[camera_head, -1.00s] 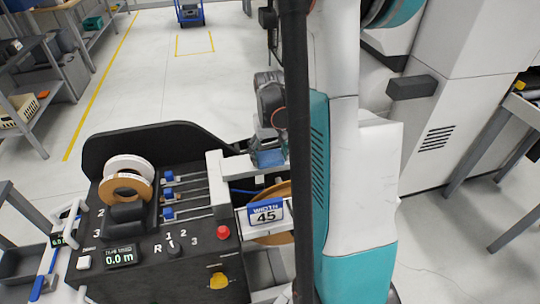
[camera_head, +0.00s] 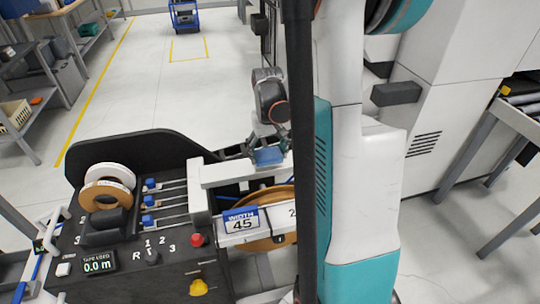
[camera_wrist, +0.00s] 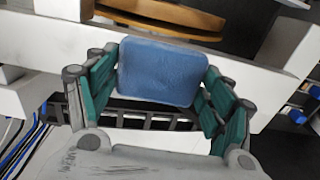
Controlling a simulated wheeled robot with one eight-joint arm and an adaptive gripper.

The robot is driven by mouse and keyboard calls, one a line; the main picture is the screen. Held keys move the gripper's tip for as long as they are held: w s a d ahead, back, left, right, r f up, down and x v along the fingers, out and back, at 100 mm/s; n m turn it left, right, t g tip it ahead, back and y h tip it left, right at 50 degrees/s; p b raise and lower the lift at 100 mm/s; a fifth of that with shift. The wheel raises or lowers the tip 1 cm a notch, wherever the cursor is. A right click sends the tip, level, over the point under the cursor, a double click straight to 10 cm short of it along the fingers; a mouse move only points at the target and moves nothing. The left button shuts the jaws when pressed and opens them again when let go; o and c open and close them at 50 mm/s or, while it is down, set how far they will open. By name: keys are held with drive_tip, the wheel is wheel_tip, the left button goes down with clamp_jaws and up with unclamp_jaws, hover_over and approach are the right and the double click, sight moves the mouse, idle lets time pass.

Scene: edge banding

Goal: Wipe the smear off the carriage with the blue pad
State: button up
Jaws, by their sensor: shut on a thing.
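The blue pad (camera_head: 269,156) is in my gripper (camera_head: 268,148), above and just behind the right part of a white beam (camera_head: 228,176) on the machine. In the wrist view the pad (camera_wrist: 162,72) fills the space between the two green-padded fingers of my gripper (camera_wrist: 158,85), which is shut on it. The white beam (camera_wrist: 38,88) passes behind the pad there. I cannot tell for sure whether this beam is the carriage. No smear is clearly seen. My column hides part of the beam's right end in the head view.
The black control panel (camera_head: 125,245) has a red button (camera_head: 197,240), a yellow knob (camera_head: 199,287) and blue-ended sliders. A white cabinet (camera_head: 445,110) stands at right.

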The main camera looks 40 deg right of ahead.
drive_tip(key=shift+d+r+p, duration=0.2)
drive_tip(key=shift+r+p, duration=0.25)
drive_tip(key=shift+r, duration=0.5)
drive_tip(key=shift+r+p, duration=1.1)
drive_tip(key=shift+r, duration=0.6)
